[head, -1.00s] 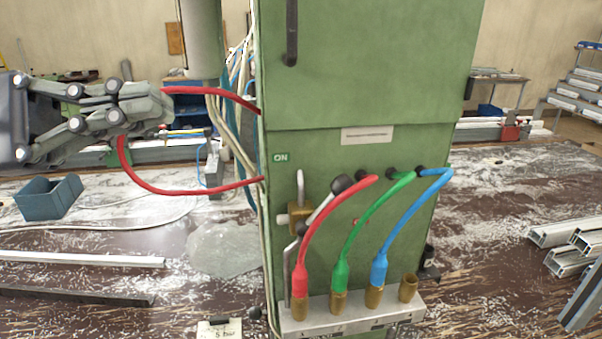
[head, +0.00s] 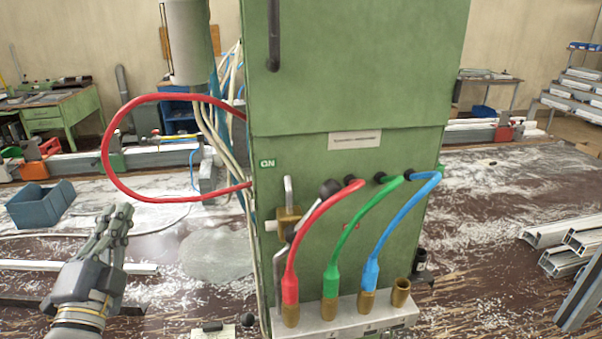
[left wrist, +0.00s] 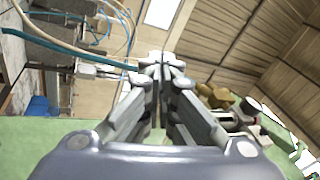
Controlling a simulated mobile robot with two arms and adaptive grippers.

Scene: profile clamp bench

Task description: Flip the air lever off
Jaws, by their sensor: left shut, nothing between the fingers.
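The air lever (head: 308,220) is a slim grey rod with a black knob (head: 328,189), on a brass valve (head: 287,221) on the green cabinet's front. It leans up to the right, and the red hose partly covers it. A small green ON label (head: 267,163) sits up and left of the valve. My left gripper (head: 118,212) is left of the cabinet, apart from the lever, with its fingers shut and empty and pointing up. In the left wrist view the shut fingertips (left wrist: 157,62) show, with a brass part (left wrist: 222,97) to their right. My right gripper is not in view.
Red (head: 305,245), green (head: 347,240) and blue (head: 388,235) hoses arch in front of the cabinet (head: 400,90). A red loop (head: 106,150) sticks out left of it, above my left gripper. A blue bin (head: 40,208) and metal profiles (head: 565,235) lie on the bench.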

